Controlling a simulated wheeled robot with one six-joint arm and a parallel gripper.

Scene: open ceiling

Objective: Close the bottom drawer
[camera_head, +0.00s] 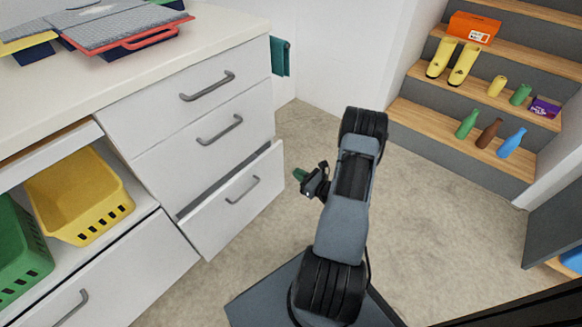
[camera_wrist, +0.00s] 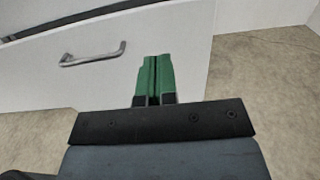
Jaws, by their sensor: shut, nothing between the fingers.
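The bottom drawer (camera_head: 236,205) of the white cabinet stands partly open, with a dark gap along its top edge. It has a grey bar handle (camera_head: 242,190). My gripper (camera_head: 299,174) is to the right of the drawer front and looks apart from it in the head view. In the wrist view, the drawer front (camera_wrist: 105,75) fills the upper left, with its handle (camera_wrist: 93,55) left of my gripper (camera_wrist: 156,58). The green fingertips are shut together, with nothing between them. They overlap the drawer front's right part in that view.
Two shut drawers, the middle (camera_head: 205,130) and top (camera_head: 190,80), are above. A yellow basket (camera_head: 75,200) and green basket (camera_head: 25,250) are on the left. Wooden steps (camera_head: 475,140) with bottles and boots rise at the right. The floor (camera_head: 430,210) between is clear.

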